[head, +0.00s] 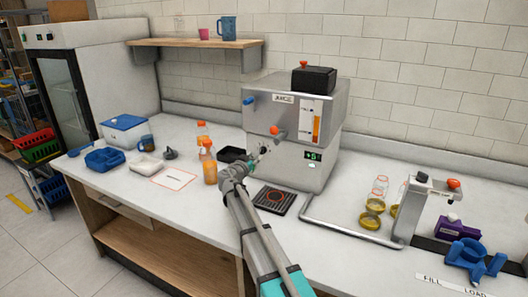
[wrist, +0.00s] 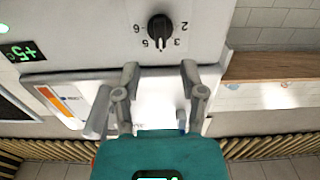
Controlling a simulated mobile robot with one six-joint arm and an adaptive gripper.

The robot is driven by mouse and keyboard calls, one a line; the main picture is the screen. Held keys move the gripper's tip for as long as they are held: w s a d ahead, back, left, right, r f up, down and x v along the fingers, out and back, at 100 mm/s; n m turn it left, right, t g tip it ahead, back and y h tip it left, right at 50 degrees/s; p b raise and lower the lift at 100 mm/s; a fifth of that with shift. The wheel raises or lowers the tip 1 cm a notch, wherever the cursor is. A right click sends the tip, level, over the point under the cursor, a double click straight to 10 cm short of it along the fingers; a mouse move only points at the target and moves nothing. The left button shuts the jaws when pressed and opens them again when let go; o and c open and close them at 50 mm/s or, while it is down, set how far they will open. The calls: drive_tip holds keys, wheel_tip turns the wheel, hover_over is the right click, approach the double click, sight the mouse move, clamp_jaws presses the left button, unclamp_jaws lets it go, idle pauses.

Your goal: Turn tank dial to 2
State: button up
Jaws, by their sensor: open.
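The juice tank (head: 317,177) is a silver box on the counter with a JUICE label and a green display. Its dial (wrist: 160,28) is a black round knob on the tank's front panel, with the numbers 2, 3, 5 and 6 visible around it. A light pointer mark on the knob faces down in the wrist view, between 3 and 5. My gripper (wrist: 160,68) is open and empty, its fingertips apart and below the dial in that view. In the head view my gripper (head: 258,156) is at the tank's front left and hides the dial area.
An orange knob (head: 276,131) sits on the tank front near my gripper. A black drip tray (head: 274,200) lies below. Orange bottles (head: 209,168) stand to the left.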

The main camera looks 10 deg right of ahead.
sight(261, 151)
drive_tip(key=shift+x, duration=3.1)
drive_tip(key=shift+c, duration=0.3)
drive_tip(key=c, duration=0.6)
drive_tip(key=shift+d, duration=0.25)
clamp_jaws()
drive_tip(key=shift+a, duration=0.1)
